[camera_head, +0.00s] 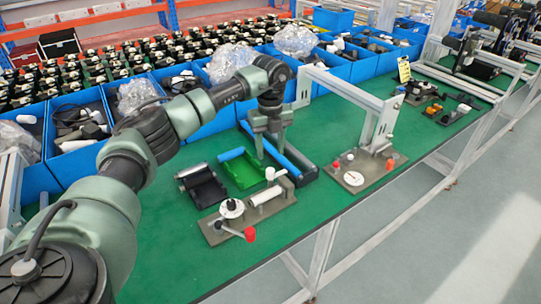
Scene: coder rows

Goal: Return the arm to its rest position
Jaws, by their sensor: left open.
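My left arm (150,140) comes in from the left and reaches over the green workbench (185,265). My left gripper (270,147) points down over the far middle of the bench, its two fingers apart with nothing visible between them. Below and around it in the picture lie a green tray-like part (240,172) and a dark tray with a blue edge (294,157). I cannot tell how high the fingertips are above these. My right arm and gripper do not show.
A grey fixture (248,208) with a white dial and red knob stands near the front edge. A metal arch frame (345,88) stands to the right. Blue bins (365,66) line the back. A black part (203,187) lies beside the green one. The front left bench is clear.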

